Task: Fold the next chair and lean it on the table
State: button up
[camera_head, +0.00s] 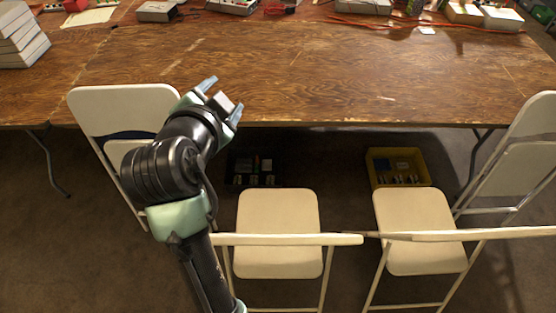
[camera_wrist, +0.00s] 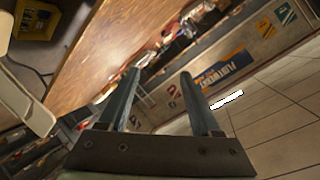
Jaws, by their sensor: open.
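Two white folding chairs stand open in front of the table (camera_head: 300,75): a middle one (camera_head: 278,225) and a right one (camera_head: 420,215), with seats flat and backrests toward me. Another white chair (camera_head: 125,100) at the left looks folded and leans on the table's front edge; my arm covers part of it. A further white chair (camera_head: 510,170) leans at the far right, also looking folded. My gripper (camera_head: 222,98) is open and empty, over or near the table's front edge, right of the left chair. Its fingers (camera_wrist: 159,74) hold nothing in the wrist view.
Under the table are a yellow bin (camera_head: 402,183) and a dark bin (camera_head: 255,178). White boxes (camera_head: 20,40) are stacked at the table's left. Tools, devices and orange cables line its far side. The middle of the tabletop is clear.

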jog(key=s+a+f+m+g+h, duration=0.15)
jog(key=s+f+m+g, duration=0.3)
jog(key=f, duration=0.85)
jog(key=m+g+h+p, duration=0.1)
jog(key=m+g+h, duration=0.3)
jog(key=m+g, duration=0.1)
send_near(272, 241)
jog(key=b+x, duration=0.8)
jog(key=x, duration=0.3)
jog(key=shift+f, duration=0.3)
jog(key=shift+w+d+f+b, duration=0.3)
jog(key=shift+d+f+b, duration=0.1)
jog(key=shift+d, duration=0.15)
grip_shut()
